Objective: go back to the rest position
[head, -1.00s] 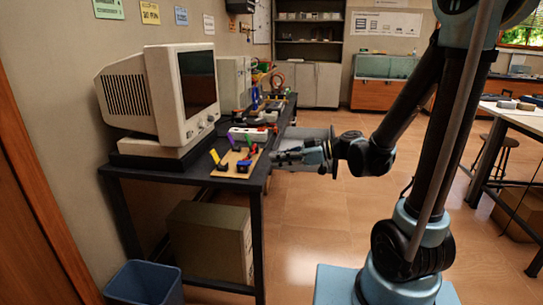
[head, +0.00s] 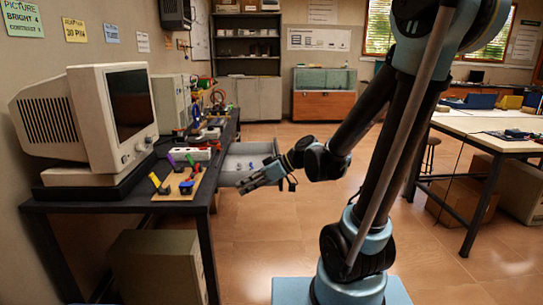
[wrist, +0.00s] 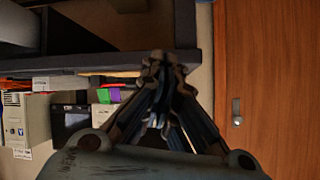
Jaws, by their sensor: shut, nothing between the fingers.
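My gripper (head: 246,187) is shut and empty in the head view. It hangs in the air just right of the dark desk (head: 105,207), in front of an open grey drawer (head: 262,147). My arm reaches left from my base at the lower right. In the wrist view my gripper (wrist: 166,62) has its fingers together, with nothing between them. The desk's dark edge (wrist: 100,60) lies beyond the fingertips.
An old computer monitor (head: 128,105) and a wooden board (head: 180,184) with coloured pieces stand on the desk. A box (head: 155,265) is below it. A white table (head: 490,135) is at the right. Open floor (head: 265,235) lies between.

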